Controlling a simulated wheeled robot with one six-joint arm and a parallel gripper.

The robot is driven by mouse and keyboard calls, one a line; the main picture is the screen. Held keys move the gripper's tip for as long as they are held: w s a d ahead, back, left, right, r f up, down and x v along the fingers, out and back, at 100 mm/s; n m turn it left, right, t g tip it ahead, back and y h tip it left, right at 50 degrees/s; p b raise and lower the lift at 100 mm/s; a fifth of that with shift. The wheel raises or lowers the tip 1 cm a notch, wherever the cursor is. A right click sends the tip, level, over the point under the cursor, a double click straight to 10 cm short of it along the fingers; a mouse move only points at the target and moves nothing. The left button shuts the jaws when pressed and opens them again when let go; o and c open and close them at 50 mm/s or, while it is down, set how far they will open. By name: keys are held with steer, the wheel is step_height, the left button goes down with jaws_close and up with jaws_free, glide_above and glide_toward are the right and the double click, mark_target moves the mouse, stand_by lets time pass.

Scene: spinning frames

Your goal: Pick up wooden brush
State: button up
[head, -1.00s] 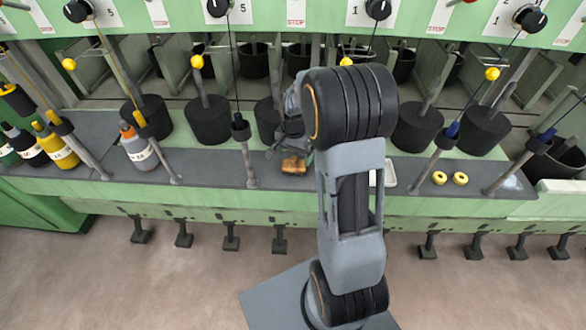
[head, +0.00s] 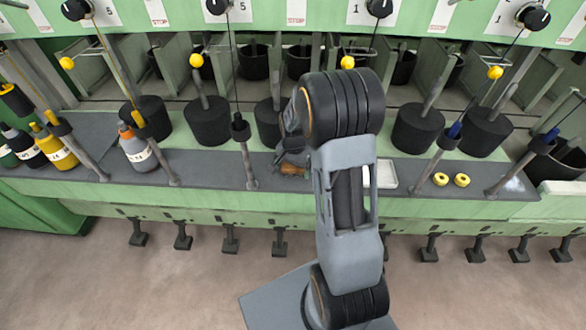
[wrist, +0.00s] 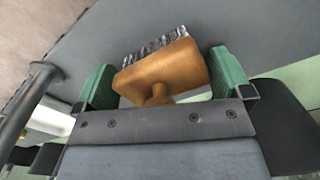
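The wooden brush (wrist: 165,72) lies between the two green fingers of my gripper (wrist: 159,78) in the wrist view. It has an orange-brown block, dark grey bristles on its far side and a knob towards the camera. The fingers stand wide apart, one on each side of the block, with little space left; firm contact cannot be seen. In the head view the brush (head: 292,170) shows only as a brown sliver on the grey ledge, mostly hidden beneath my gripper (head: 293,157).
The grey ledge (head: 215,172) runs along the green machine. Bottles (head: 136,150) stand at left, a white tray (head: 383,175) and yellow rings (head: 451,180) at right. Slanted rods and dark cylinders (head: 208,122) stand near my arm.

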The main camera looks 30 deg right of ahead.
steer(key=shift+c, duration=1.4)
step_height(320, 180, up, 10)
steer(key=shift+r+p, duration=0.1)
steer(key=shift+p, duration=0.75)
steer(key=o, duration=0.4)
steer(key=shift+c, duration=1.5)
steer(key=shift+a, duration=0.15)
